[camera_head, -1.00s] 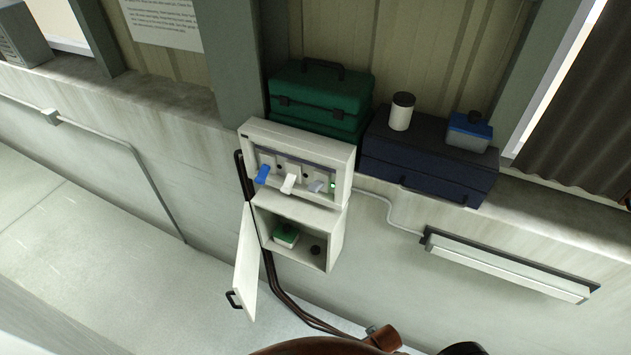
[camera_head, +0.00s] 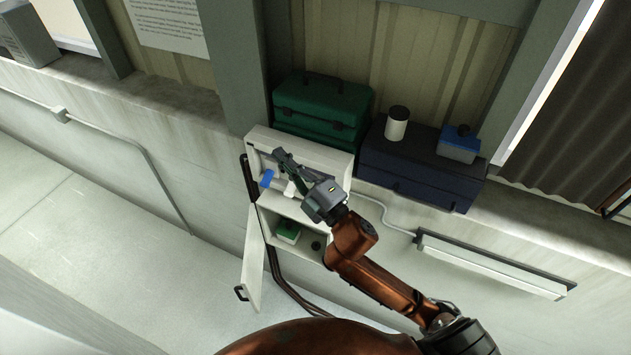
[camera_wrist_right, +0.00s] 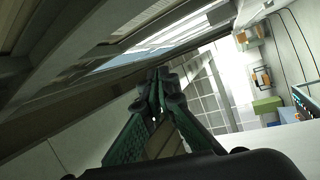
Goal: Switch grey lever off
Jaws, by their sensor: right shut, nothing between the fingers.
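The pale switch box (camera_head: 257,135) is fixed to the wall. Its blue lever (camera_head: 267,178) and white lever (camera_head: 289,188) show in the head view. The grey lever is hidden behind my right gripper (camera_head: 280,154), so its position cannot be seen. My right gripper is shut and empty, reaching across the front of the switch box with its tips near the upper part of the panel. Its closed fingers also show in the right wrist view (camera_wrist_right: 159,80). Whether it touches the box cannot be told. My left gripper is not in view.
Below the box is an open compartment with a green-topped item (camera_head: 288,231) and its door (camera_head: 254,265) swung open. A green case (camera_head: 322,104), a dark blue case (camera_head: 410,170), a white canister (camera_head: 397,124) and a blue-lidded box (camera_head: 458,145) stand above or beside it.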

